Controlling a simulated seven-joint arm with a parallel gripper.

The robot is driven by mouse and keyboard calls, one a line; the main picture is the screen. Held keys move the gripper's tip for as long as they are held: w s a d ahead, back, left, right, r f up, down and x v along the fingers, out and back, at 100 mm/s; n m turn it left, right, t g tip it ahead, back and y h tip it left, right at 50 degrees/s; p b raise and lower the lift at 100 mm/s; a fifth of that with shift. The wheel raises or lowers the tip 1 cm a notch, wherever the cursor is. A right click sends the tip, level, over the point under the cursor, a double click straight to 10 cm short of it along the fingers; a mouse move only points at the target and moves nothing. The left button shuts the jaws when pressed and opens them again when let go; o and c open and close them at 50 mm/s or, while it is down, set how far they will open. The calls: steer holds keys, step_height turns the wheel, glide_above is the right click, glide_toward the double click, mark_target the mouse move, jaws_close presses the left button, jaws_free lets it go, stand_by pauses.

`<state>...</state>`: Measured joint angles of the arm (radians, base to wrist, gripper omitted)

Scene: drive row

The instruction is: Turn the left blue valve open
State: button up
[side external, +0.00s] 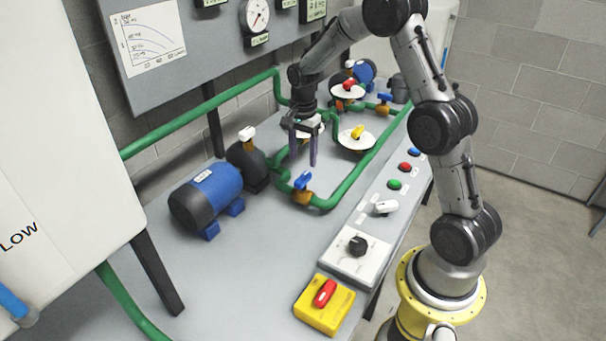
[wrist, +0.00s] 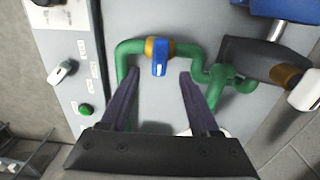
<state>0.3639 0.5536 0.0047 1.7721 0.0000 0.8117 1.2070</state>
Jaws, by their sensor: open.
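The left blue valve (side external: 303,180) has a blue lever on a brass body in the green pipe, near the blue pump. In the wrist view its blue lever (wrist: 159,62) lies across the pipe and points toward my gripper. My gripper (side external: 303,161) is open and empty, with its fingers pointing down behind the valve in the side view. In the wrist view my gripper (wrist: 156,78) has one fingertip to each side of the lever's end, with gaps on both sides. I see no contact. The exact height of the fingertips over the lever is hard to tell.
A second blue valve (side external: 385,97) sits farther back. The blue pump (side external: 207,194) is at left. Green pipe surrounds the valve. The front-left bench top is clear.

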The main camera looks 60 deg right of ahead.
mark_target(303, 176)
step_height(303, 176, down, 7)
steer(key=shift+f, duration=0.1)
steer(key=shift+c, duration=0.3)
jaws_close()
